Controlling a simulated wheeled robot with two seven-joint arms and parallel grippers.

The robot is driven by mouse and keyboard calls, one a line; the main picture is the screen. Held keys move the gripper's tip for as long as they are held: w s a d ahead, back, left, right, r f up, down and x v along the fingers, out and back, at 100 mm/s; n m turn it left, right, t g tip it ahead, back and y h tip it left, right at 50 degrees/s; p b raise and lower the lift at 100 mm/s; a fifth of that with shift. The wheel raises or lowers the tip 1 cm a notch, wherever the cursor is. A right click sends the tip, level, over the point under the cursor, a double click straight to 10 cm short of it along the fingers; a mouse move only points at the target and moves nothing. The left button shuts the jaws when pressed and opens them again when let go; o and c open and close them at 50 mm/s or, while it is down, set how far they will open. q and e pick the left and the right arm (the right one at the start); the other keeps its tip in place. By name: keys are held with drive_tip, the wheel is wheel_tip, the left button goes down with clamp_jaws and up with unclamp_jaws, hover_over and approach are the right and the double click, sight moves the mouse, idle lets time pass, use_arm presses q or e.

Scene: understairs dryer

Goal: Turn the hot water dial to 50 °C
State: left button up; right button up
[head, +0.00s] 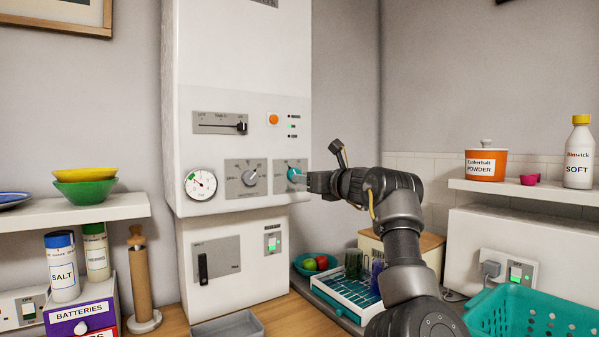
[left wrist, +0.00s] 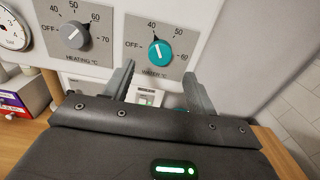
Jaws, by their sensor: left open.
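The teal hot water dial (left wrist: 160,52) sits on a grey plate marked WATER °C on the white boiler front; it also shows in the head view (head: 293,174), partly covered by my gripper. Its white pointer line is nearly upright, leaning slightly left toward the 40 mark; the 50 mark lies up and to the right. My left gripper (left wrist: 158,80) is open in the left wrist view, its two fingers below and to either side of the dial. In the head view the gripper (head: 302,177) is close to the dial; I cannot tell whether it touches. My right gripper is not in view.
The grey heating dial (left wrist: 73,35) is just left of the water dial. A slider panel (head: 220,123) and orange button (head: 273,119) are above. A dish rack (head: 340,292) and bread box (head: 425,243) stand below, with a teal basket (head: 535,315) to the right.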

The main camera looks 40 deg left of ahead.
sight(294, 173)
use_arm(q)
drive_tip(key=p+x, duration=0.1)
drive_tip(key=x, duration=0.4)
drive_tip(key=shift+w+a, duration=0.1)
drive_tip(key=shift+a, duration=0.3)
drive_tip(key=shift+c, duration=0.3)
drive_tip(key=c, duration=0.9)
